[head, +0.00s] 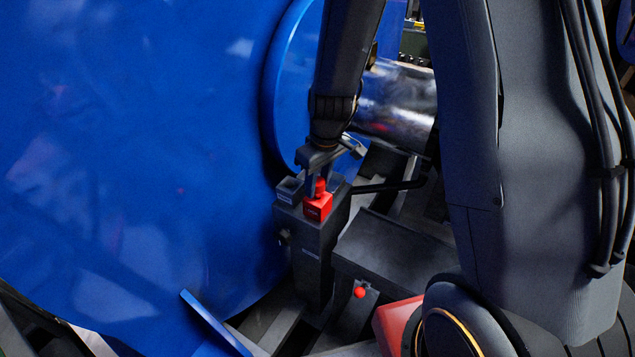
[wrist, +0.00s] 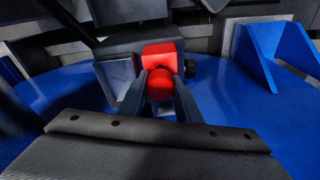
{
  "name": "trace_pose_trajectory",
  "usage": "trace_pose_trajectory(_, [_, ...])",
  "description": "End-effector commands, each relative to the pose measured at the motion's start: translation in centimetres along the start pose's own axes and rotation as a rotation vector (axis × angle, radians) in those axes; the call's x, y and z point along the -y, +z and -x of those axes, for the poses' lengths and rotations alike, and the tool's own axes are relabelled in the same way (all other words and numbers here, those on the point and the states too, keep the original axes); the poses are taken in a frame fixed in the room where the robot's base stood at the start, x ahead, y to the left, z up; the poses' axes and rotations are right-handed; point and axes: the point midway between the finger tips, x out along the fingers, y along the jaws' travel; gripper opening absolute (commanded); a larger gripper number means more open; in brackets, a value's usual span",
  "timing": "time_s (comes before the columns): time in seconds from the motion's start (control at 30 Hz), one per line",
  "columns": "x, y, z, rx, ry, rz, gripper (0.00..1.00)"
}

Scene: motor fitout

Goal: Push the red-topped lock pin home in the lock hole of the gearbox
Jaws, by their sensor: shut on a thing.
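My gripper (head: 318,178) is shut on a round red knob (wrist: 160,86), with one finger on each side in the wrist view. The knob stands on a red block (head: 318,207) at the top of a dark grey post. Any shaft below the knob is hidden, so I cannot tell if this is the lock pin. A separate small red ball (head: 360,292) sits lower, at the front of a dark grey box (head: 395,250) that may be the gearbox. No open lock hole can be made out.
A large blue round body (head: 140,150) fills the left. A shiny metal cylinder (head: 398,100) lies behind my gripper. A grey block (head: 289,190) stands left of the red block. A blue bracket (wrist: 265,55) is at right in the wrist view.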

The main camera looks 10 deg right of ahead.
Motion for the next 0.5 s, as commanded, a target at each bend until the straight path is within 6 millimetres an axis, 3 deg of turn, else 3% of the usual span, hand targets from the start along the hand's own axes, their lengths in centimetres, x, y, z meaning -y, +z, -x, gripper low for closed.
trace_pose_trajectory(0.2, [-0.01,0.07,-0.56,0.0,0.0,0.0,0.0])
trace_pose_trajectory(0.23, [-0.01,0.07,-0.56,0.0,0.0,0.0,0.32])
trace_pose_trajectory(0.3, [0.0,0.07,-0.49,0.0,0.0,0.0,0.44])
trace_pose_trajectory(0.37, [0.0,0.07,-0.48,0.0,0.0,0.0,0.52])
trace_pose_trajectory(0.5, [0.0,0.08,-0.48,0.0,0.0,0.0,0.52])
